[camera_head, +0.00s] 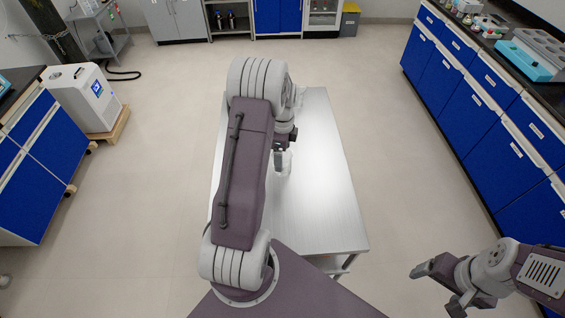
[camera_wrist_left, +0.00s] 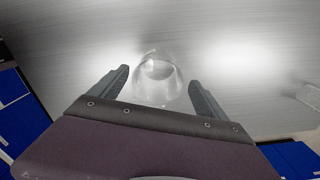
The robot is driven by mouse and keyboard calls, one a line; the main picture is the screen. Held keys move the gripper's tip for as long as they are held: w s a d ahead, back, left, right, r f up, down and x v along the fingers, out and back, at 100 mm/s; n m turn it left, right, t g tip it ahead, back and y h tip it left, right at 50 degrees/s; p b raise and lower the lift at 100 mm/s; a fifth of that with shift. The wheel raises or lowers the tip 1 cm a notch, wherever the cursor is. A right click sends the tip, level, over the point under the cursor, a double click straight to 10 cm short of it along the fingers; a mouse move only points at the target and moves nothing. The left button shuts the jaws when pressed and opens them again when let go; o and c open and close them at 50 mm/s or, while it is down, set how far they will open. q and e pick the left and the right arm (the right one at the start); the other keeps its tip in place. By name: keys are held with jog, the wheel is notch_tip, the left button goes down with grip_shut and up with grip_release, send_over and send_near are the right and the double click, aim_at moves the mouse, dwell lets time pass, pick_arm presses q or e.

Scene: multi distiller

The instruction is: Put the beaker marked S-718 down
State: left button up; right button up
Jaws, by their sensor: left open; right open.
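A clear glass beaker (camera_wrist_left: 158,84) stands on the metal table (camera_head: 318,215); no marking on it is readable. It also shows faintly in the head view (camera_head: 286,163), partly hidden by my left gripper (camera_head: 281,150). In the left wrist view my left gripper (camera_wrist_left: 158,76) is open, with one finger on each side of the beaker and a gap at both sides. My right gripper (camera_head: 435,290) is open and empty, low at the right, away from the table.
Another clear object (camera_wrist_left: 309,93) lies at the right edge of the wrist view. Blue cabinets (camera_head: 475,100) line the right side, with racks on top. A white machine (camera_head: 86,97) stands at the left. The table's near right part is clear.

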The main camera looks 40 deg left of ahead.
pick_arm(q)
jog(key=f, duration=0.2)
jog(key=shift+s+f, duration=0.3)
jog(key=shift+f, duration=0.45)
jog(key=shift+w+f, duration=0.1)
jog(key=c, duration=1.5)
notch_tip(320, 180, up, 4)
jog(key=shift+w+r, duration=0.1)
jog(key=shift+r, duration=0.15)
jog(key=d+r, duration=0.2)
jog(key=d, duration=0.1)
jog(key=w+d+r+b, duration=0.1)
jog(key=d+r, duration=0.1)
jog(key=d, duration=0.2)
jog(key=d+r, duration=0.2)
jog(key=d, duration=0.2)
jog(key=shift+w+d+r, duration=0.25)
jog(key=shift+w+r, duration=0.05)
jog(key=shift+r, duration=0.05)
